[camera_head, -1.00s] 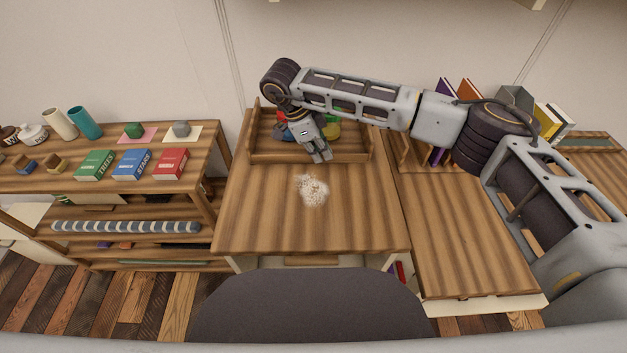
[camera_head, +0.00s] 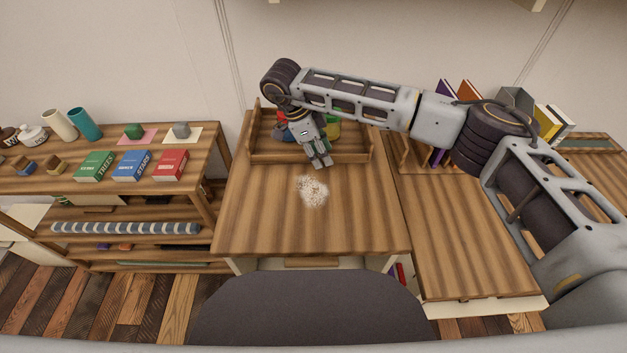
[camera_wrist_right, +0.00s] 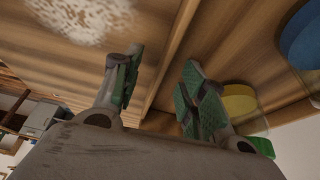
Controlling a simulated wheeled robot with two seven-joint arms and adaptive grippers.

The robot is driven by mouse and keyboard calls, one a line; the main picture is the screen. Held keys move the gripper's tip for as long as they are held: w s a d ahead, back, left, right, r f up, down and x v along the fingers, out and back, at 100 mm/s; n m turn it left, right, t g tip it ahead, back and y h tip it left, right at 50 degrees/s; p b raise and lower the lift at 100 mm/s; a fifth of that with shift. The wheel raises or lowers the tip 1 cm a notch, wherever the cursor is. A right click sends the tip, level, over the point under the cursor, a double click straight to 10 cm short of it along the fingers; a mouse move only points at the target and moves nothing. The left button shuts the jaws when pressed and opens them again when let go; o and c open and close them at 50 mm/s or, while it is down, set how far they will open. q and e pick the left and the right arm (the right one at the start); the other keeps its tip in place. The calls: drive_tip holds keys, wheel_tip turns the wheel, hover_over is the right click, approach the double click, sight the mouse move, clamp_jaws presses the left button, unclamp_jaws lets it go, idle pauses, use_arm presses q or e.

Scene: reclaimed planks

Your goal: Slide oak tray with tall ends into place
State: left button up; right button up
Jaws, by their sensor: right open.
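The oak tray (camera_head: 275,157) with tall ends stands at the back of the middle desk, partly covered by my right arm. It holds small red, blue-grey, yellow and green things. My right gripper (camera_head: 320,162) points down at the tray's front wall. In the right wrist view my right gripper (camera_wrist_right: 162,85) is open, and the tray's front wall (camera_wrist_right: 170,55) runs between its two fingers. I see no clear contact with the wall. My left gripper is not in view.
A pale speckled patch (camera_head: 313,190) lies on the desk (camera_head: 270,220) in front of the tray; the desk front is otherwise clear. A shelf with books (camera_head: 132,165) stands left. Upright books (camera_head: 440,155) stand right. A dark chair (camera_head: 310,310) is in front.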

drive_tip(key=shift+p+v, duration=1.4)
drive_tip(key=shift+v, duration=2.1)
drive_tip(key=o, duration=0.6)
drive_tip(key=shift+c, duration=0.2)
drive_tip(key=shift+f, duration=0.1)
drive_tip(key=shift+a, duration=0.1)
drive_tip(key=v, duration=1.2)
